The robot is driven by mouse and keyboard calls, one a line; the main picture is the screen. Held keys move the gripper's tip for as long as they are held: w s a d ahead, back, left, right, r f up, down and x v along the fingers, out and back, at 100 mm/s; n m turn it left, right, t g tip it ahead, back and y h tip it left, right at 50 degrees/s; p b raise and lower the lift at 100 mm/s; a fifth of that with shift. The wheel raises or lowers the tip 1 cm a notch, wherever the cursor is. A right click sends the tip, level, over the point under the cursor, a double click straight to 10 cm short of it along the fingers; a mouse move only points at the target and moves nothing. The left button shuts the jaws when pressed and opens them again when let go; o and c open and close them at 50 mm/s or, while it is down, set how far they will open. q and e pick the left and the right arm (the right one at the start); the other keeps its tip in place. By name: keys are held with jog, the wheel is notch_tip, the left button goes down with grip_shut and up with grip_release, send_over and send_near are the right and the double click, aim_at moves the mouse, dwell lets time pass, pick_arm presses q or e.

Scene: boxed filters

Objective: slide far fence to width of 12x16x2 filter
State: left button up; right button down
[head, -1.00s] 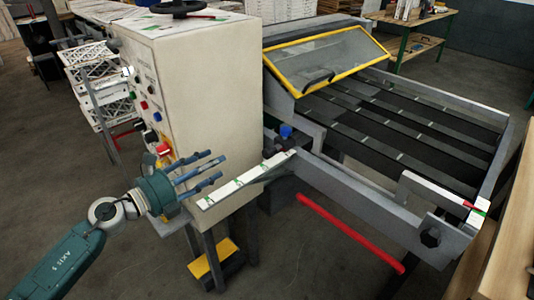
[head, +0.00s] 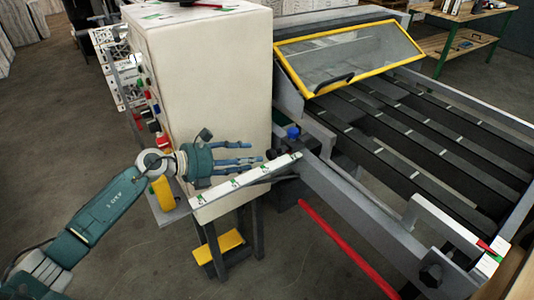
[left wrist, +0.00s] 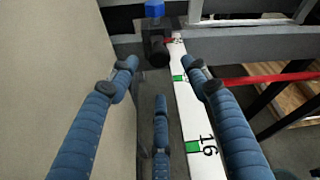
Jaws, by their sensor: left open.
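My left gripper (head: 254,157) is open and empty, its fingers pointing right above the white ruler (head: 235,184) with green marks. A blue knob (head: 293,132) on a dark block (head: 272,154) is near the ruler's far end, just past the fingertips. In the left wrist view, the blue knob (left wrist: 154,9) and dark block (left wrist: 156,47) lie beyond the spread fingers (left wrist: 162,72), with no contact seen. The ruler (left wrist: 190,115) runs beneath the right finger and shows "16". I cannot tell which part is the far fence. No filter is identifiable. My right gripper is out of view.
A cream control cabinet (head: 215,75) stands close beside the gripper. The conveyor (head: 400,130) with a yellow-framed guard (head: 350,55) is at the right. A white bar (head: 445,220) crosses its near right corner. A red bar (head: 345,243) lies low in front.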

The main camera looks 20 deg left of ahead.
aim_at(269, 156)
pick_arm(q)
jog(key=p+x, duration=0.1)
jog(key=x, duration=0.6)
grip_shut()
